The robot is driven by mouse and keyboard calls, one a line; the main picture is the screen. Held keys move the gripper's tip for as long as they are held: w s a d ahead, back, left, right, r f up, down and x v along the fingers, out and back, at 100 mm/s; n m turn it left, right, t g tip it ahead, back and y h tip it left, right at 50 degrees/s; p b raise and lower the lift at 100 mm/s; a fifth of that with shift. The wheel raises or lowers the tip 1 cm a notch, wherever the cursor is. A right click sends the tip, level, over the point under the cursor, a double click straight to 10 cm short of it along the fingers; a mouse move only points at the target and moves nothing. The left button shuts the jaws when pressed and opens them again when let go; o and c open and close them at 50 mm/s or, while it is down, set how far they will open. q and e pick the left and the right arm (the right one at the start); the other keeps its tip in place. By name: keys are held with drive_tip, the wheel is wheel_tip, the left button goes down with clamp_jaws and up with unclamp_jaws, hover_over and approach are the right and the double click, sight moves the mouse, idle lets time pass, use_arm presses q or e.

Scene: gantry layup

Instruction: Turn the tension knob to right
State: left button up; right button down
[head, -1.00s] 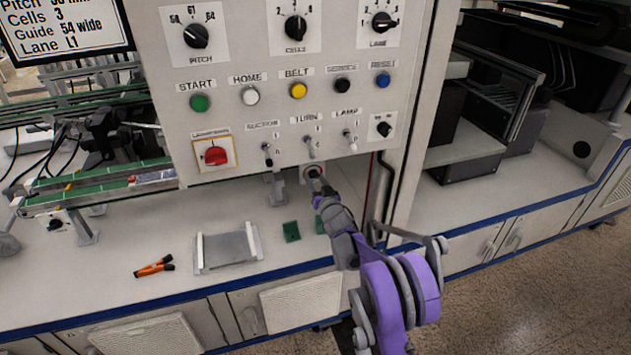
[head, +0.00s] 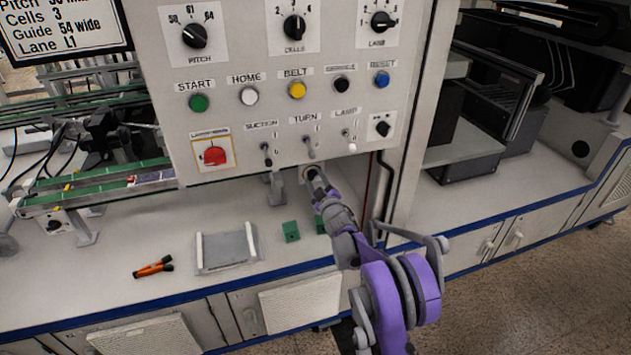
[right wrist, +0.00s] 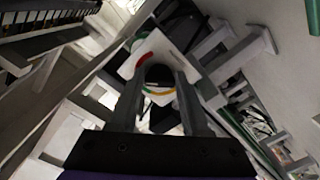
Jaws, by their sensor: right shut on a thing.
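The tension knob (right wrist: 158,74) is dark and round, on a white plate (right wrist: 141,57) with a red, yellow and green arc. In the right wrist view it sits between the two fingers of my right gripper (right wrist: 160,92), which is shut on it. In the head view my right gripper (head: 313,178) reaches up to the plate just below the control panel and hides most of the knob. The knob's pointer direction cannot be made out. My left gripper is not in view.
The control panel (head: 222,110) with knobs, buttons and switches hangs directly above my right gripper. A grey tray (head: 226,252), an orange-handled tool (head: 153,267) and a green block (head: 291,231) lie on the white bench.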

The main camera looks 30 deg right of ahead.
drive_tip(key=n, duration=0.3)
drive_tip(key=shift+n, duration=0.4)
drive_tip(key=shift+d+r+n+b, duration=0.1)
drive_tip(key=shift+n+b, duration=0.25)
drive_tip(key=shift+n, duration=1.65)
drive_tip(key=shift+c, duration=1.8)
unclamp_jaws()
drive_tip(key=shift+s, duration=0.15)
drive_tip(key=p+v, duration=0.1)
drive_tip(key=v, duration=0.9)
drive_tip(key=shift+s+p, duration=0.3)
